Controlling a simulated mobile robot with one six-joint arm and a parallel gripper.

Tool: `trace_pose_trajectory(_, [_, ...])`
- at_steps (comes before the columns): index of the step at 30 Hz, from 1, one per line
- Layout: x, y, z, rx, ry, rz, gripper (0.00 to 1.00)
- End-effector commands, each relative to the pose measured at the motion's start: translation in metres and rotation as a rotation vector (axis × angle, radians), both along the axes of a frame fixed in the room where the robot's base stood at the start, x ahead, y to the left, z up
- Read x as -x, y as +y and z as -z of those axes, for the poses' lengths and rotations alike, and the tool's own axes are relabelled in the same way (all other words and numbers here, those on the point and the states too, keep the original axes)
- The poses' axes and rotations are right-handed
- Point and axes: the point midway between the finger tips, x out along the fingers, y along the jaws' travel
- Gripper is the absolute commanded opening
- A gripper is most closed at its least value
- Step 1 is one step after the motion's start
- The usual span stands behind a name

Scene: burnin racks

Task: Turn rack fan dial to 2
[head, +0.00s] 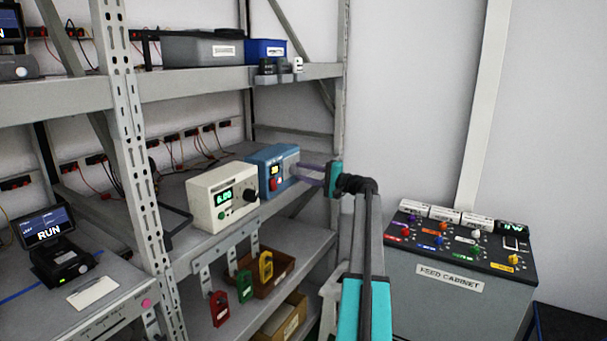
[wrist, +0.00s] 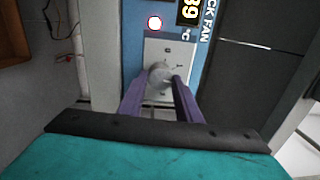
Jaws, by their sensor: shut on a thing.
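The rack fan unit is a blue box (head: 268,158) on the middle shelf in the head view; its blue face (wrist: 132,50) fills the middle of the wrist view. There a grey round dial (wrist: 159,74) sits on a pale plate (wrist: 180,48) with small marks around it. My gripper (wrist: 161,82) has its purple fingers on both sides of the dial, shut on it. In the head view my gripper (head: 298,172) reaches the unit's front from the right and hides the dial. I cannot read which mark the dial points to.
A cream power supply (head: 208,204) reading 6.00 stands left of the fan unit. A rack upright (head: 340,100) stands close to my arm. The feed cabinet (head: 440,300) is at the right.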

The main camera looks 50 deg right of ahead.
Motion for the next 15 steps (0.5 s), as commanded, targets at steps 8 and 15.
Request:
trace_pose_trajectory(8, [0.0008, 0.0004, 0.0002, -0.203, 0.051, -0.001, 0.09])
trace_pose_trajectory(15, [0.0008, 0.0004, 0.0010, -0.299, 0.075, 0.000, 0.09])
